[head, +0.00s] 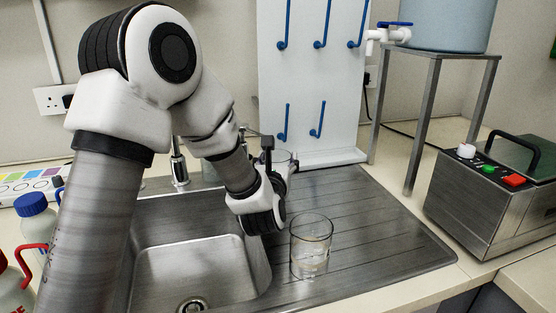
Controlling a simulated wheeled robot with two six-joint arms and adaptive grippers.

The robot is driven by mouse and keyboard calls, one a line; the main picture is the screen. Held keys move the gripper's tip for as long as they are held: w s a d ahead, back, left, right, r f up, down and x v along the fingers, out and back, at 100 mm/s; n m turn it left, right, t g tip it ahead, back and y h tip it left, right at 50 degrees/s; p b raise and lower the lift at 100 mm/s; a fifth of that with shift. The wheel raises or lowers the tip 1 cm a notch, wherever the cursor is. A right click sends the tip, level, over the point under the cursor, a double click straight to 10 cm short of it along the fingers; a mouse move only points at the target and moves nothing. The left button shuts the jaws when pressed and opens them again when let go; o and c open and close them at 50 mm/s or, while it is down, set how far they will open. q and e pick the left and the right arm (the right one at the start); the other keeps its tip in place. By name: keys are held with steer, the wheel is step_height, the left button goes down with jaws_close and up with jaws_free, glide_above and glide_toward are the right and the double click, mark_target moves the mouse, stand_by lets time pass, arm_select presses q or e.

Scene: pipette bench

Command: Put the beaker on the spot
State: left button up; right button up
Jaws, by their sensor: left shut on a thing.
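My left gripper (277,172) is over the right side of the sink, shut on a clear glass vessel (284,157). Only the vessel's upper part shows behind the fingers; the rest is hidden by my gripper. I cannot tell whether its base touches the drainboard. A clear glass beaker (311,248) with a little liquid stands upright on the drainboard (372,235), in front and to the right of my left gripper and apart from its fingers. I cannot make out a marked spot. My right gripper is out of view.
The sink basin (190,265) lies left of the beaker. A white peg board (312,75) with blue pegs stands behind. At right are a metal stand (428,110) under a blue tank (450,22) and a steel bath (490,205). Bottles (37,217) stand at left. The drainboard's right part is clear.

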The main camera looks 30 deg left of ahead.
mark_target(278, 159)
arm_select(q)
steer(key=x, duration=0.3)
steer(key=shift+f, duration=0.7)
steer(key=shift+r, duration=0.1)
steer(key=shift+s, duration=0.1)
steer(key=o, duration=1.2)
